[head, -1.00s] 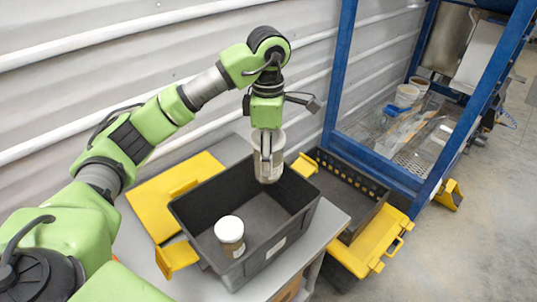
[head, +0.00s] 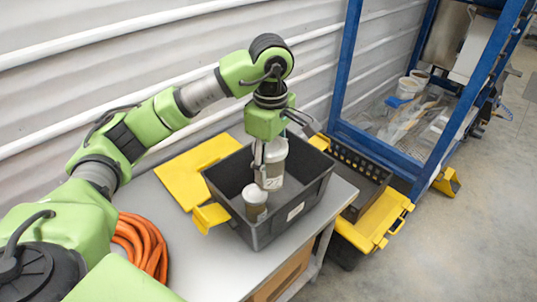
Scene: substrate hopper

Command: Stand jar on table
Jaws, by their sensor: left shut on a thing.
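My left gripper (head: 259,166) points down over the dark crate (head: 284,227) and is shut on a jar (head: 274,163) with grey-white sides. The held jar is upright, above or inside the right part of the crate; I cannot tell whether it touches the floor of the crate. A second jar (head: 255,202) with a white lid stands inside the crate, just in front and left of the held one. The crate sits on the grey table (head: 199,262), whose front left part is bare. My right gripper is not in view.
A yellow lid (head: 190,180) lies on the table left of the crate. A coiled orange hose (head: 142,245) lies at the table's left. Another dark crate with yellow flaps (head: 372,222) stands right of the table, beside a blue frame (head: 385,166).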

